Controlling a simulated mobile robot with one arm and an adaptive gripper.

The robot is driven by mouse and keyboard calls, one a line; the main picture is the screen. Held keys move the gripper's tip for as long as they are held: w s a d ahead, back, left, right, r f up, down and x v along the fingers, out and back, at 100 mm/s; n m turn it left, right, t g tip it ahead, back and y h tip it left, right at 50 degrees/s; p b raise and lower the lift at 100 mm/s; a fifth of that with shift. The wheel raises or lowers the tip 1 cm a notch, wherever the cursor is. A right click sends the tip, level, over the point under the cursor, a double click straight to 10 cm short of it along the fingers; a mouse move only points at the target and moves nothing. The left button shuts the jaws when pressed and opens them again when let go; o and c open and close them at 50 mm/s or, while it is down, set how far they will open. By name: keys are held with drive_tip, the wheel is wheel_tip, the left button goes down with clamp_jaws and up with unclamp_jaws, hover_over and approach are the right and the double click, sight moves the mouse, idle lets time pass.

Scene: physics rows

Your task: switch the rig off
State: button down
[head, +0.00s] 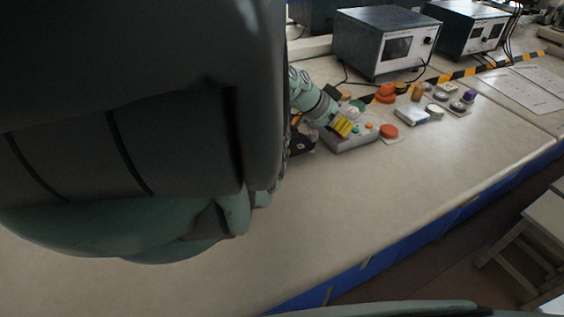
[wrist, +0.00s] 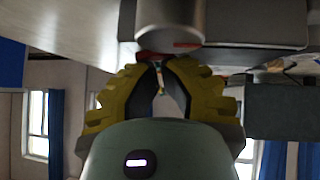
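The rig appears to be a low grey box (head: 355,143) with green and orange round knobs or buttons on top, on the bench in the head view. My gripper (head: 345,128), with yellow fingers, is at the box's left part, over or beside its top. Contact cannot be made out. In the wrist view the fingertips (wrist: 159,62) are close together, with nothing clearly held between them. A grey rounded cylinder (wrist: 169,22) fills the view just beyond the tips. Which control is the off switch cannot be told; my fingers hide part of the box top.
A red-orange disc (head: 388,131) stands just right of the box. Several small coloured buttons and a white block (head: 411,116) lie farther right. Metal instrument cases (head: 385,42) stand behind. The bench front (head: 330,235) is clear. My own arm blocks the left side.

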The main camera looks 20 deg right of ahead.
drive_tip(key=shift+v, duration=4.05)
drive_tip(key=shift+w+a, duration=0.1)
